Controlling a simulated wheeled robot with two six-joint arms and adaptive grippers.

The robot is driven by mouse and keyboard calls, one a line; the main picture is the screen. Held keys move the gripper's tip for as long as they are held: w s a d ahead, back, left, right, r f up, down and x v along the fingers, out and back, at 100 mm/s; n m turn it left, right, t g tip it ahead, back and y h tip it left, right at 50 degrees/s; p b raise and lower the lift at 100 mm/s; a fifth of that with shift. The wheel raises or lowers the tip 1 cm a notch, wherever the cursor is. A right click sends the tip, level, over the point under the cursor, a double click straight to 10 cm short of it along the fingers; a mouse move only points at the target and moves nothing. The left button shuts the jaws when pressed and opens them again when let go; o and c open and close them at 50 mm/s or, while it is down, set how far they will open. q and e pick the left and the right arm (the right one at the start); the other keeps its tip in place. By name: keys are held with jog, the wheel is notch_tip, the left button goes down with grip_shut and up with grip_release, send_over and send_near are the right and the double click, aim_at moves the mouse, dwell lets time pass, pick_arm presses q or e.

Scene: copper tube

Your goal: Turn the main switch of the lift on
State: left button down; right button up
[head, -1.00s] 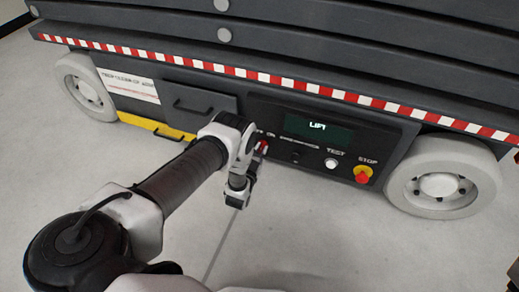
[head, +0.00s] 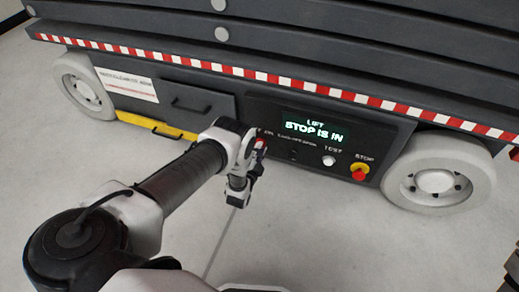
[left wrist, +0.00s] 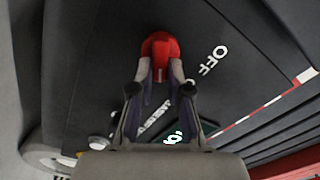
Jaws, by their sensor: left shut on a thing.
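The lift's main switch is a red knob (left wrist: 160,46) in the left wrist view, on a dark panel with a white OFF label (left wrist: 213,60) beside it. My left gripper (left wrist: 160,75) is shut on this knob, one finger on each side. In the head view the left gripper (head: 254,152) is at the left part of the lift's control panel (head: 308,152), and only a little red of the switch (head: 261,142) shows behind it. The display (head: 312,125) is lit and reads "LIFT" and "STOP IS IN".
A red stop button (head: 359,173) on a yellow base and a white test button (head: 328,160) sit to the right on the panel. A grey wheel (head: 438,183) stands farther right. A drawer-like box with a handle (head: 190,106) is left. The floor in front is clear.

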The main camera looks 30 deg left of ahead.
dwell(0.4)
pick_arm(q)
jog(key=c, duration=1.1)
grip_release()
jog(key=v, duration=1.2)
jog(key=shift+f, duration=0.1)
